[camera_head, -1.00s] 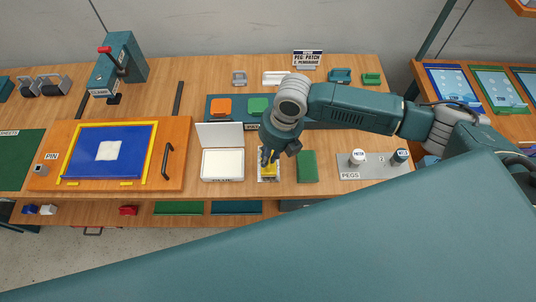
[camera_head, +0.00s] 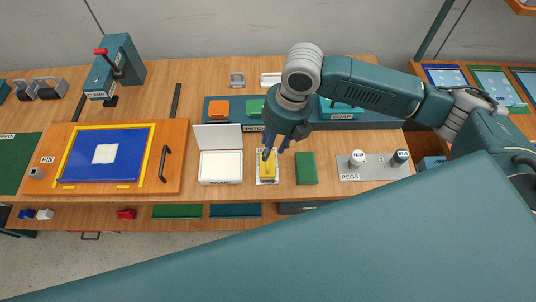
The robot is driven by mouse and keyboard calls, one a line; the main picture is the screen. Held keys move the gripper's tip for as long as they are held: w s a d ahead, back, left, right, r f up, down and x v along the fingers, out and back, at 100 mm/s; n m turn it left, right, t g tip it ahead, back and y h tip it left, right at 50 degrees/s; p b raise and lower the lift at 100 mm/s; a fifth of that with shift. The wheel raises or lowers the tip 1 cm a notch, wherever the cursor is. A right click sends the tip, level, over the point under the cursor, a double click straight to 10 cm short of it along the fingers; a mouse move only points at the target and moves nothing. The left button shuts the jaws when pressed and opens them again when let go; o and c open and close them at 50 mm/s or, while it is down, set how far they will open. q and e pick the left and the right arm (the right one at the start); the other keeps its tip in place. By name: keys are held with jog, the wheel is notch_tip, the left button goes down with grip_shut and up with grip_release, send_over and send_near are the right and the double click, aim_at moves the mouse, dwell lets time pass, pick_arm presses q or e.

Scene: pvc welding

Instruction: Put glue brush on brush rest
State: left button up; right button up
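The glue brush, a yellow piece (camera_head: 268,168), lies on a small pale plate, which looks like the brush rest (camera_head: 267,182), right of the white glue box. My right gripper (camera_head: 274,152) is just above and behind the brush, pointing down. Its dark fingers look spread, with nothing seen between them. They overlap the brush's far end in the picture, and I cannot tell whether they touch it. My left gripper is not in view.
The white glue box (camera_head: 220,167) stands with its lid up on the left. A green block (camera_head: 306,167) lies close on the right, then a grey peg plate (camera_head: 372,173). A teal rack (camera_head: 234,117) stands behind. A large teal panel covers the foreground.

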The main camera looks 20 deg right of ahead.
jog(key=r, duration=0.3)
jog(key=d+r, duration=0.1)
jog(key=shift+s+r, duration=0.15)
jog(key=shift+r, duration=0.25)
